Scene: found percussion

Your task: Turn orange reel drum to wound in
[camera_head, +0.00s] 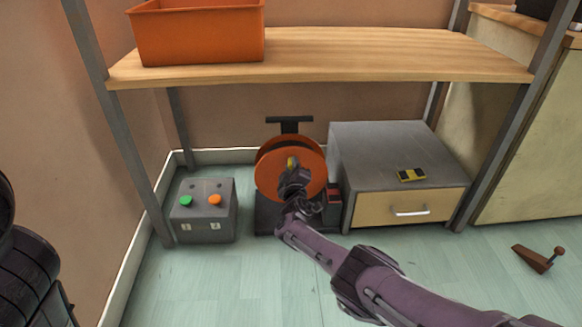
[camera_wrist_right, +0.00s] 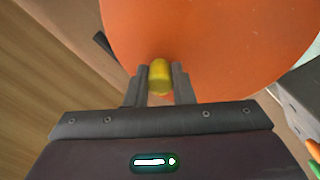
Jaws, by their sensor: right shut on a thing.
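The orange reel drum (camera_head: 310,160) stands on a dark base on the floor under the shelf, between a grey control box and a grey cabinet. Its flat orange face also fills much of the right wrist view (camera_wrist_right: 225,45). A yellow knob (camera_head: 291,162) sticks out from the drum face. My right gripper (camera_head: 292,172) is at the drum's front, shut on the yellow knob (camera_wrist_right: 160,76), with one finger on each side of it. The gripper hides part of the drum's lower face. My left gripper does not show; only a dark part of my left arm is at the left edge.
The grey control box (camera_head: 203,222) has a green and an orange button. The cabinet (camera_head: 385,150) carries a small yellow-and-black object (camera_head: 411,175). A wooden shelf (camera_head: 400,55) with an orange bin (camera_head: 196,32) hangs above. A brown wedge (camera_head: 533,259) lies on the floor at right.

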